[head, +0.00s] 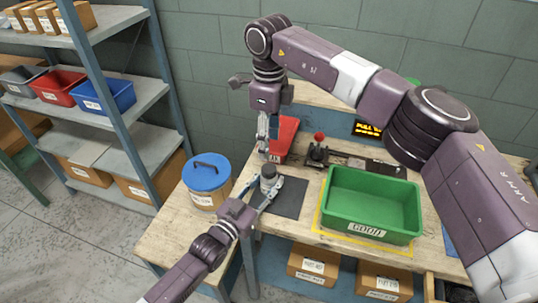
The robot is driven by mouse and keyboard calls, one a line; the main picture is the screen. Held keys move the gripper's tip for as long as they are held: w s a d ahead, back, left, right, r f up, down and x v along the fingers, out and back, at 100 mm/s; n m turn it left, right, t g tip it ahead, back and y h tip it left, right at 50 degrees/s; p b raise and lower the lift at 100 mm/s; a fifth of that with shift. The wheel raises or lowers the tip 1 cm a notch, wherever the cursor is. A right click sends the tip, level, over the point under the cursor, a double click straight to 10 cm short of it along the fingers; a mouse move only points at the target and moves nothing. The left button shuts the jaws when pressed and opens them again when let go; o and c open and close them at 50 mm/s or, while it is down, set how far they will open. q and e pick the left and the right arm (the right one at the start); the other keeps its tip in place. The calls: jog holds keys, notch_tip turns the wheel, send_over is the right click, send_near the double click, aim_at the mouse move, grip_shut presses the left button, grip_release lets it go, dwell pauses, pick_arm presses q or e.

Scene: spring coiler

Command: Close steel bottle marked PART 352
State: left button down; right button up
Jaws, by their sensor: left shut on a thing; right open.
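A small grey steel bottle (268,181) stands upright at the left edge of a dark mat on the wooden bench. My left gripper (264,193) reaches in from the lower left and is shut around the bottle's body. The bottle's top looks lighter and rounded; I cannot tell whether a cap is on it. Its marking is not readable. My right gripper (267,133) points down, open, above and behind the bottle, apart from it. I see nothing clear between its fingers.
A blue-lidded tub (206,176) stands left of the bottle. A green bin (371,204) stands to the right on a yellow-outlined area. A red bin (283,138) and a red-knobbed lever (318,149) are behind. The dark mat (291,198) has bare room.

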jog(key=shift+r, duration=1.65)
pick_arm(q)
jog(key=c, duration=1.3)
grip_release()
jog(key=shift+o, duration=0.2)
jog(key=v, duration=1.2)
